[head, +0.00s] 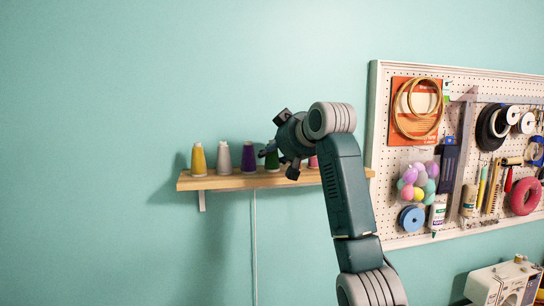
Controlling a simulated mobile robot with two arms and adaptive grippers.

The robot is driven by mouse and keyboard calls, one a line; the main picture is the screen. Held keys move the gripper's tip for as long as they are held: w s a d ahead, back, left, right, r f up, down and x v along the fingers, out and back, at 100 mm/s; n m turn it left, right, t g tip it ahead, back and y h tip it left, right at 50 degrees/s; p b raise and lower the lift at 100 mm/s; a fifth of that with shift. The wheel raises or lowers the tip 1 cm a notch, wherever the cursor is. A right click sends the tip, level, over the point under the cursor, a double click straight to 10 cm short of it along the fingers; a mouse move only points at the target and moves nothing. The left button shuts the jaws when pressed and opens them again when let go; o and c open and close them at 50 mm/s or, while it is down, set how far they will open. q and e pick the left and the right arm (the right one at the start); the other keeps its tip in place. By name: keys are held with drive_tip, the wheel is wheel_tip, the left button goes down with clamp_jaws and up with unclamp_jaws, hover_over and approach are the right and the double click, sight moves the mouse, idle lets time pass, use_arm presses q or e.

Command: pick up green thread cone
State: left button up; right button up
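The green thread cone (272,161) stands upright on the wooden wall shelf (225,183), right of the purple cone. Its upper part is partly hidden by my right gripper (280,146). The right gripper is in front of the shelf, at the end of the dark green arm that rises from the lower right. It overlaps the cone in the head view, but I cannot tell whether it touches it. The gripper's body hides much of its fingers, so its opening is unclear. My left gripper is not in view.
Yellow (198,160), grey-white (224,158) and purple (248,157) cones stand to the left on the shelf. A pink-red cone (313,162) is partly hidden behind my arm. A pegboard (376,150) with tools hangs at right. A sewing machine (503,284) is at lower right.

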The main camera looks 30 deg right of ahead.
drive_tip(key=c, duration=0.5)
drive_tip(key=shift+r, duration=0.1)
drive_tip(key=shift+r, duration=0.45)
wheel_tip(320, 180, up, 9)
drive_tip(key=shift+f+b, duration=0.15)
drive_tip(key=shift+b, duration=0.65)
drive_tip(key=shift+r+p, duration=0.8)
drive_tip(key=shift+r, duration=4.3)
